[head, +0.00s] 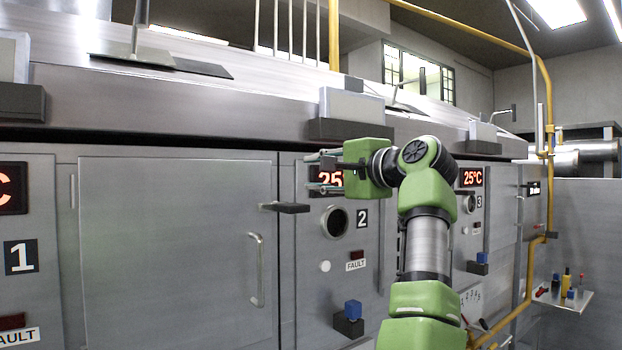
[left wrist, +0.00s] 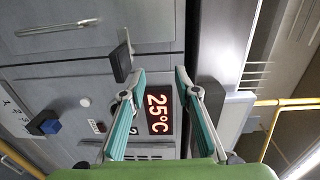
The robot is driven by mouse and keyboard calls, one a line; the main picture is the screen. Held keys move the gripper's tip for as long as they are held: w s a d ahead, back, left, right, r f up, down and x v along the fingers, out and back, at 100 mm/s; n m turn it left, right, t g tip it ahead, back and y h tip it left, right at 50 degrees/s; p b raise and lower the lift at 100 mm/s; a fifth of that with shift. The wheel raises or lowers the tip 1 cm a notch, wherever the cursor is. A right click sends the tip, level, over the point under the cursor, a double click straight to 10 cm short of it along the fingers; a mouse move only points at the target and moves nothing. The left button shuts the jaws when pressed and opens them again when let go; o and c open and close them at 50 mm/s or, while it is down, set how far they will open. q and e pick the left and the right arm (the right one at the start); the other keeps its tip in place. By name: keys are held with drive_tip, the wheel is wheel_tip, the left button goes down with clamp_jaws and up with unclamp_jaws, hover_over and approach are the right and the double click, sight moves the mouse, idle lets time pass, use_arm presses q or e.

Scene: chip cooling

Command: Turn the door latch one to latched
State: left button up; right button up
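A door latch (head: 285,207), a dark flat handle, sits at the right edge of the large grey door (head: 175,250) beside panel 1. In the head view it lies about horizontal across the seam between door and panel 2. It also shows in the left wrist view as a dark bar (left wrist: 122,62), left of the fingers. My left gripper (head: 313,172) is open and empty, above and right of the latch, in front of the panel 2 display. Its teal fingers stand apart in the left wrist view (left wrist: 160,72), clear of the latch. My right gripper is not in view.
The red 25°C display (left wrist: 158,110) lies behind the fingers. A round port (head: 335,222) and a blue-topped knob (head: 348,318) are on panel 2. The door has a curved handle (head: 257,270). A grey box (head: 350,115) juts out above the gripper.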

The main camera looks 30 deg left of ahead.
use_arm(q)
drive_tip(key=f+b+v, duration=0.1)
drive_tip(key=b+v, duration=0.2)
drive_tip(key=v, duration=0.3)
drive_tip(key=shift+d, duration=0.3)
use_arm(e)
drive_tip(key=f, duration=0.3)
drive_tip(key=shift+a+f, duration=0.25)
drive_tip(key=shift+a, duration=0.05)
use_arm(q)
drive_tip(key=shift+f, duration=0.1)
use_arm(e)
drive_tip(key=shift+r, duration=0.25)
